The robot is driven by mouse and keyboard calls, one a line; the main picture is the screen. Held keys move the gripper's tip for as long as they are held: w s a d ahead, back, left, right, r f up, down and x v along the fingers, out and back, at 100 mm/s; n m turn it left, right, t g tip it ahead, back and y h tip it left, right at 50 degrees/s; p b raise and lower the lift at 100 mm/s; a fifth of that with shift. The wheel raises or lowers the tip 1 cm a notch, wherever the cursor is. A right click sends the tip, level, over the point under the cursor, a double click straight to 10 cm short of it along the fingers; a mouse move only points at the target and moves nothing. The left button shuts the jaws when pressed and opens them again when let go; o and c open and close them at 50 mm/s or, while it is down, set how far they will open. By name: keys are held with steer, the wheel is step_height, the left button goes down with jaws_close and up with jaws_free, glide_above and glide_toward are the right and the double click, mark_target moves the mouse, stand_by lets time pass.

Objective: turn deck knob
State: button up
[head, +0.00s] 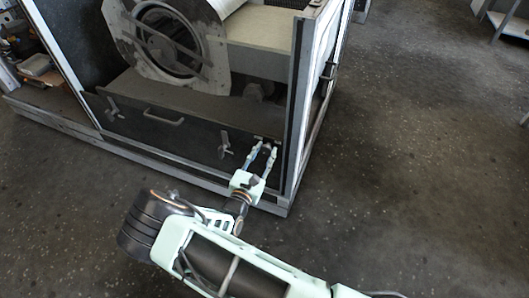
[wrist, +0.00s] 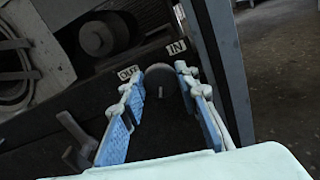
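The deck knob (wrist: 158,82) is a dark round knob with a pale mark on its face. It sits on the dark lower panel between a label reading OUT and a label reading IN. My gripper (head: 263,149) is open at the right end of that panel in the head view, where the knob cannot be made out clearly. In the wrist view my gripper (wrist: 158,76) has its blue-padded fingers apart, one on each side of the knob. I cannot tell whether either finger touches it.
A T-shaped latch (head: 225,145) sits left of my gripper, with a bar handle (head: 163,116) farther left. A metal frame post (wrist: 220,70) stands close on the right. The round blower housing (head: 170,45) is above the panel. The floor (head: 420,150) to the right is clear.

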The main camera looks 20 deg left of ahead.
steer(key=shift+c, duration=1.2)
steer(key=shift+m, duration=0.3)
steer(key=m+p, duration=0.2)
steer(key=m, duration=0.2)
steer(key=shift+d, duration=0.1)
steer(key=m+p, duration=0.2)
steer(key=m, duration=0.4)
steer(key=shift+m+p, duration=0.3)
steer(key=shift+m, duration=0.1)
steer(key=m+p, duration=0.1)
steer(key=m, duration=0.4)
steer(key=shift+p, duration=0.3)
steer(key=m+p, duration=0.1)
steer(key=m, duration=0.4)
steer(key=shift+f, duration=0.15)
steer(key=shift+m, duration=0.3)
